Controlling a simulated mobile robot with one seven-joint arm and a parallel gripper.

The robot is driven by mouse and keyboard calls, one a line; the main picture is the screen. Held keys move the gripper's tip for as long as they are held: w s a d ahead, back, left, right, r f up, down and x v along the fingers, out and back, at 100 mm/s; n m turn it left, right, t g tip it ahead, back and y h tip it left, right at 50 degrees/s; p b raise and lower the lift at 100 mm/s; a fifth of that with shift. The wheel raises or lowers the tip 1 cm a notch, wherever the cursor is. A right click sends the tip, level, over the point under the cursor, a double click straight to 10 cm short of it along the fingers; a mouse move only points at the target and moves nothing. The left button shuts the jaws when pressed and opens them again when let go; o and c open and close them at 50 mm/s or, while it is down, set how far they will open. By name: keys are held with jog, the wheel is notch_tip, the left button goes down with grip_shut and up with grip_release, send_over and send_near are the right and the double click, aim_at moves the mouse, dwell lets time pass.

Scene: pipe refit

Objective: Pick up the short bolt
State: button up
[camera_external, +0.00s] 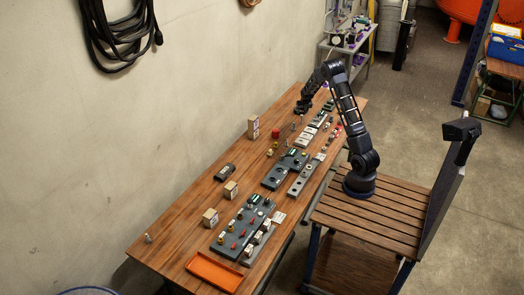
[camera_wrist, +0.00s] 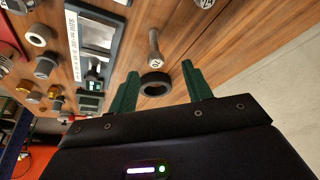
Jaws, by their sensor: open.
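In the wrist view, a grey metal bolt (camera_wrist: 154,45) with a marked round end stands out from the wooden table just beyond my fingertips, roughly midway between them. A second similar marked end (camera_wrist: 204,3) is cut off at the top edge. I cannot tell for sure which is the short bolt. My gripper (camera_wrist: 160,70) has two green fingers spread apart with nothing held between them. A dark ring (camera_wrist: 156,84) lies between the fingers, close to the bolt. In the external view my gripper (camera_external: 303,107) is low over the far part of the table; the bolt is too small to make out there.
The long wooden table (camera_external: 190,225) carries grey fixture boards (camera_external: 240,228), small boxes and an orange tray (camera_external: 214,271). In the wrist view, a tray with a white label (camera_wrist: 92,35) and several fittings (camera_wrist: 46,66) crowd the left. Bare wood lies right of the bolt.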

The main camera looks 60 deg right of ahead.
aim_at(302, 117)
jog(key=x, duration=0.5)
jog(key=shift+d+f, duration=0.15)
jog(key=shift+d, duration=0.1)
jog(key=shift+s+x, duration=0.15)
jog(key=shift+x, duration=1.3)
jog(key=shift+s+x, duration=0.15)
jog(key=shift+x, duration=1.3)
grip_shut()
